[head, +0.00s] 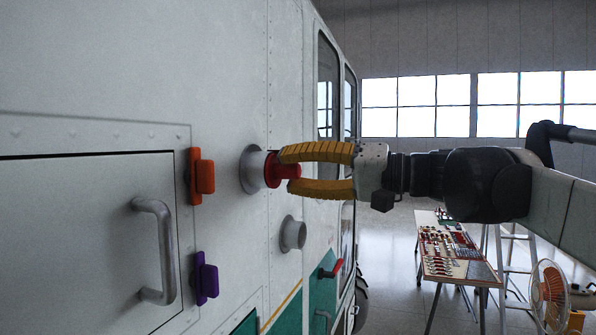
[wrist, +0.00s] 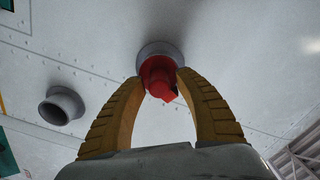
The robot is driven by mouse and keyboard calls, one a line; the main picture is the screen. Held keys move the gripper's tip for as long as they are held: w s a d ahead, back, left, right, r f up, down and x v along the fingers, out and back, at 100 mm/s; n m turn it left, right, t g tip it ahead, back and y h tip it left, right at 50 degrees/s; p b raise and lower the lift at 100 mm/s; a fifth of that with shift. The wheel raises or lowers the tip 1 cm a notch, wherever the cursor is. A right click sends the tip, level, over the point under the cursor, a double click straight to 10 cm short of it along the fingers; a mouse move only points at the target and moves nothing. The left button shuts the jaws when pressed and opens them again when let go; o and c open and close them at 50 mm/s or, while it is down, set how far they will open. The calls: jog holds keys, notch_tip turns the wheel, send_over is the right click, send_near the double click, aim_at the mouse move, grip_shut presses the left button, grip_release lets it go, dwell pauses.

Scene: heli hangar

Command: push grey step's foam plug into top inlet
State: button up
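A red foam plug (head: 281,170) sits at the mouth of the upper grey inlet (head: 252,169) on the helicopter's side. In the wrist view the red plug (wrist: 159,77) shows in front of the grey inlet rim (wrist: 152,50); how deep it sits is hidden. My gripper (head: 286,170) has its two yellow fingers above and below the plug, with their tips at its outer part. In the wrist view my fingers (wrist: 160,84) close around the plug from both sides. A lower inlet (head: 293,234) is open and empty. The grey step is not clearly visible.
An orange latch (head: 203,177) and a purple latch (head: 206,278) are on the panel at left, beside a door handle (head: 157,250). A red handle (head: 331,269) is lower right. A tool table (head: 455,265), ladder and orange fan (head: 549,287) stand at right.

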jog(key=shift+d, duration=0.15)
jog(key=v, duration=1.1)
jog(key=s+a+f+m+h+b, duration=0.15)
jog(key=f+b, duration=0.45)
jog(key=f, duration=0.7)
jog(key=s+f+h+b, duration=0.3)
jog(key=f+b, duration=0.2)
jog(key=f, duration=0.7)
jog(key=s+f+m+h+b, duration=0.1)
jog(key=s+f+h+b, duration=0.15)
jog(key=f+b, duration=0.7)
jog(key=s+d+f+h+b, duration=0.3)
jog(key=f+b, duration=0.3)
jog(key=f, duration=1)
jog(key=s+d+f+h+b, duration=0.3)
jog(key=f+b, duration=0.3)
jog(key=f, duration=1)
jog(key=s+d+f+t+h+b, duration=0.1)
jog(key=s+d+f+h+b, duration=0.2)
jog(key=f, duration=1.3)
jog(key=d+h+b, duration=0.1)
jog(key=d+b, duration=0.1)
jog(key=b, duration=0.1)
jog(key=shift+d+f+b, duration=0.15)
jog(key=shift+d+b, duration=0.1)
jog(key=shift+b, duration=0.1)
